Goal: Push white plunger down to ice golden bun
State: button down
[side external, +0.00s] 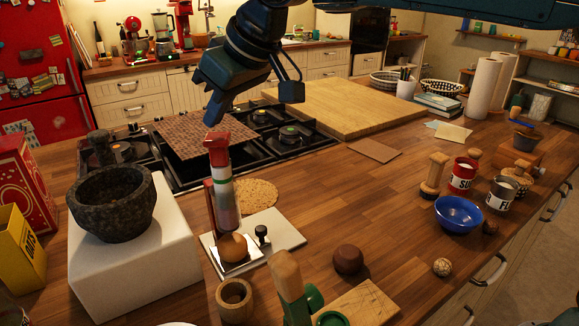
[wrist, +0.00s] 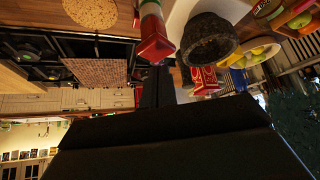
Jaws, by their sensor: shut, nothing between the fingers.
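An upright dispenser (side external: 225,198) has a red top, a white section, a green band and a grey barrel. Its red top (wrist: 154,42) shows in the wrist view with white and green parts beyond. I cannot tell which part is the plunger. A golden-brown bun (side external: 233,247) sits on a small plate directly under the barrel. My gripper (side external: 212,119) is shut and empty, pointing down just above the red top. In the wrist view its dark fingers (wrist: 157,72) end close to the red top. I cannot tell whether they touch.
A stone mortar (side external: 112,203) on a white block stands left of the dispenser. A gas hob (side external: 285,140) with a brown woven mat (side external: 190,133) lies behind. A wooden cup (side external: 234,296) and a dark ball (side external: 348,259) are in front.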

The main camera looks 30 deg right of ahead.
aim_at(218, 136)
jog(key=shift+f, duration=1.95)
dwell(1.9)
jog(key=shift+r, duration=3.65)
jog(key=shift+d, duration=0.15)
